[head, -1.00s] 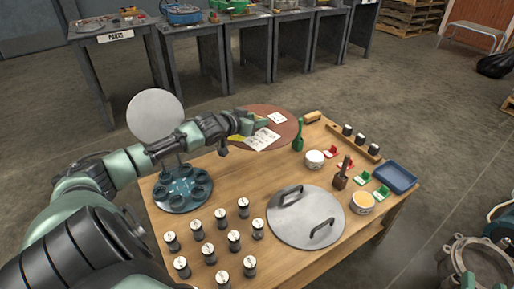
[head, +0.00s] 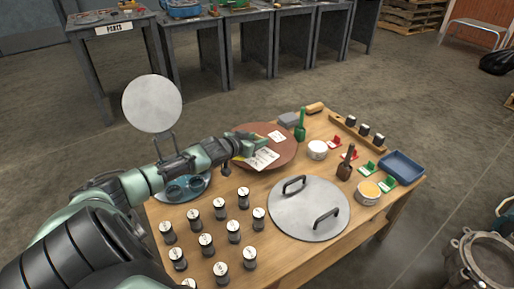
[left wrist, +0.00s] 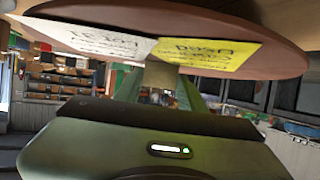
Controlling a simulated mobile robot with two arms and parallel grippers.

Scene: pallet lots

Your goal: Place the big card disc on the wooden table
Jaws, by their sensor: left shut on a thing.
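The big card disc (head: 283,152) is reddish brown, with white papers on its face. It shows over the far left part of the wooden table (head: 290,255). My left gripper (head: 240,145) is shut on the disc at its near left side. In the left wrist view the disc (left wrist: 205,18) fills the top, with a white and a yellow note on it, and the gripper fingers reach its rim. How high the disc is above the table top is hard to tell. My right gripper is not in view.
A grey lid (head: 300,215) with two handles lies mid-table. Several black-and-white cylinders (head: 233,232) stand at the near left. A teal round holder (head: 196,186) and a grey round plate (head: 152,103) are at the left. A green scoop (head: 300,128) and grey block (head: 289,119) are near the disc.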

